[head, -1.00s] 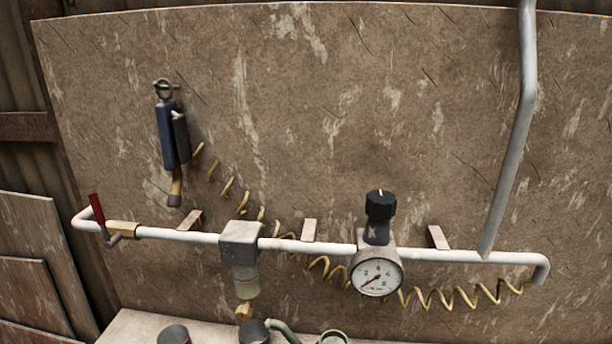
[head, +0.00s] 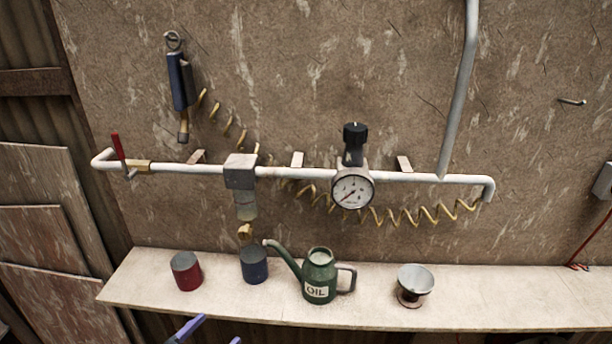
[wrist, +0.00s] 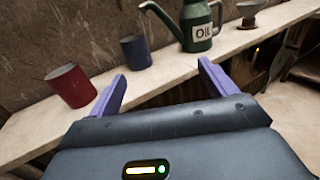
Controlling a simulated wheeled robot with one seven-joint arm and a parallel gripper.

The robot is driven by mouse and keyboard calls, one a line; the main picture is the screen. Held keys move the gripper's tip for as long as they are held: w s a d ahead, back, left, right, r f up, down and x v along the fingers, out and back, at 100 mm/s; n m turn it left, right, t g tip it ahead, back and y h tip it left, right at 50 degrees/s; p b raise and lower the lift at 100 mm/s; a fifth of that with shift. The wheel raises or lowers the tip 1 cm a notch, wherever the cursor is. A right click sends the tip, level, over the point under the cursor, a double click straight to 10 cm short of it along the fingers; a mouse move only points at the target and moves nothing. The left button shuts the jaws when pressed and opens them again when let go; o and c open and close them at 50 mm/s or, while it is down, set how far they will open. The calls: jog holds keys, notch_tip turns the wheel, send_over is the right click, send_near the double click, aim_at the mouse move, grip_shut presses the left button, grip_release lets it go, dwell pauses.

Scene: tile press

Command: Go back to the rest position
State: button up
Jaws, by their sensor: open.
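My gripper (wrist: 160,84) has two purple fingers, spread apart with nothing between them in the wrist view. In the head view only the tips of my gripper (head: 212,333) show at the bottom edge, in front of and below the shelf. The pale shelf (head: 450,310) is beyond the fingers, apart from them. On it stand a red can (head: 186,272), a dark blue can (head: 254,266) and a green oil can (head: 319,277) marked OIL. The rest of my arm is hidden below the head view.
A small funnel-like cup (head: 414,283) stands on the shelf to the right. Above run a white pipe (head: 410,177), a gauge (head: 352,189), a red-handled valve (head: 118,150) and a coiled hose (head: 420,217). A blue air tool (head: 180,82) hangs on the wall. Boards (head: 45,240) lean at left.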

jog(key=w+d+r+m+g+p, duration=0.1)
jog(key=d+r+m+g+p, duration=0.1)
jog(key=d+m+g, duration=1.55)
jog(key=s+d+r+m+t+y+p, duration=0.1)
jog(key=s+d+r+m+t+y, duration=0.1)
jog(key=d+r+m+y, duration=0.2)
jog(key=s+d+r+m+t+y+p, duration=0.2)
jog(key=d+r+m+y, duration=0.2)
jog(key=d+m, duration=0.4)
jog(key=d+y, duration=0.1)
jog(key=d, duration=0.4)
jog(key=shift+d+t, duration=0.15)
jog(key=shift+t, duration=0.2)
jog(key=shift+r, duration=0.1)
